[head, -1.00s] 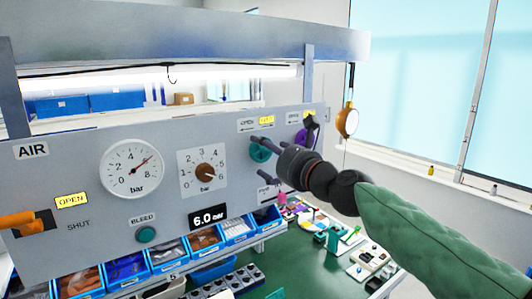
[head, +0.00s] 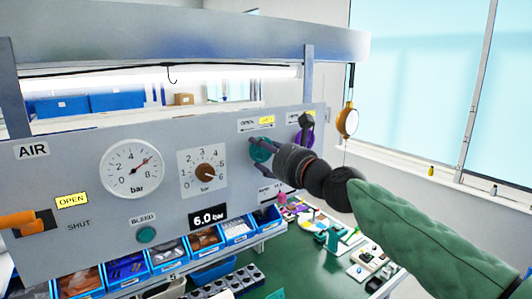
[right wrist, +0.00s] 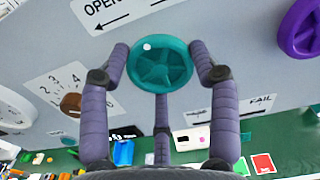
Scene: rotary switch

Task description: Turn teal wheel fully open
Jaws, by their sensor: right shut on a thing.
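The teal wheel (head: 261,150) is on the grey panel, right of the small orange-brown knob. In the right wrist view the teal wheel (right wrist: 151,62) faces me, with a raised star-like pattern and a white dot at its upper left. My right gripper (head: 264,148) is at the wheel; in the right wrist view the gripper (right wrist: 160,60) is shut on it. Two purple fingers bear on its left and right sides, and a third comes up from below. An OPEN label (right wrist: 108,12) with an arrow pointing left is above the wheel. My left gripper is not in view.
A purple wheel (right wrist: 300,28) is close on the right of the teal one. The panel carries a large gauge (head: 132,169), the orange-brown knob (head: 205,172) and a teal BLEED button (head: 146,235). An orange handle (head: 18,221) sticks out at left. Blue bins (head: 161,257) line the area below.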

